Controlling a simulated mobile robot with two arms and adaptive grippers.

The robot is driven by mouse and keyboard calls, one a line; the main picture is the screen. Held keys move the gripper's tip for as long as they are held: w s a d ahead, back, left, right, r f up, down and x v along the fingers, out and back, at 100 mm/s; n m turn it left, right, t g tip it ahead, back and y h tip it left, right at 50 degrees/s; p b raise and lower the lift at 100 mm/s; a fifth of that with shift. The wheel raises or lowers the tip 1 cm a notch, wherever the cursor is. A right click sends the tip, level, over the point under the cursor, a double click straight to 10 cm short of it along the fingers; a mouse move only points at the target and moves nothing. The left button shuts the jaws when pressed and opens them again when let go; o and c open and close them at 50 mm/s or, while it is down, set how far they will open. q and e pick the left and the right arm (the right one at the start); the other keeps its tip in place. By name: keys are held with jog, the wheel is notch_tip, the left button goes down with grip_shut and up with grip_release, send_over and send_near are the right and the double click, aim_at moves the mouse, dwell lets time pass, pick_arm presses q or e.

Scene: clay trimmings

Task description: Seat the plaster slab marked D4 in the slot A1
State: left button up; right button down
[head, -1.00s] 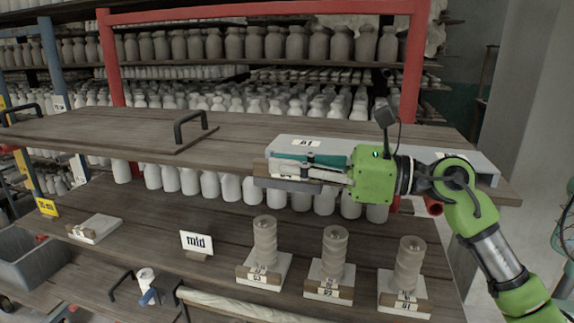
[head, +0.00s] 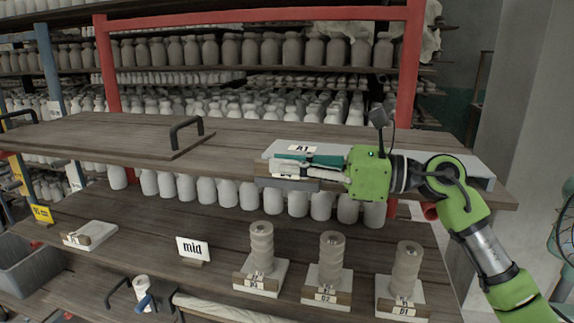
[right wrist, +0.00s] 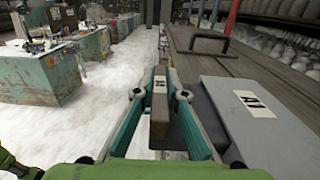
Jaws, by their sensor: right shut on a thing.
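My right gripper (head: 285,166) is shut on a slab with a wooden front block (head: 268,170), at the front edge of the upper shelf. The right wrist view shows the wooden block (right wrist: 160,103) between the teal fingers, with a small label only partly readable, ending in a 4. The grey housing marked A1 (head: 440,158) lies on the shelf just behind the gripper. My left gripper is not in view.
A wooden board with a black handle (head: 188,130) lies left on the upper shelf. Below stand slabs marked D3 (head: 258,284), D2 (head: 326,297) and D1 (head: 400,309), carrying stacked discs.

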jog(key=shift+w+d+r, duration=0.1)
jog(key=shift+w+d, duration=0.1)
jog(key=shift+w, duration=0.35)
jog(key=shift+w+d, duration=0.15)
jog(key=shift+w, duration=0.4)
jog(key=c, duration=2)
grip_release()
jog(key=shift+o, duration=0.2)
notch_tip(320, 180, up, 10)
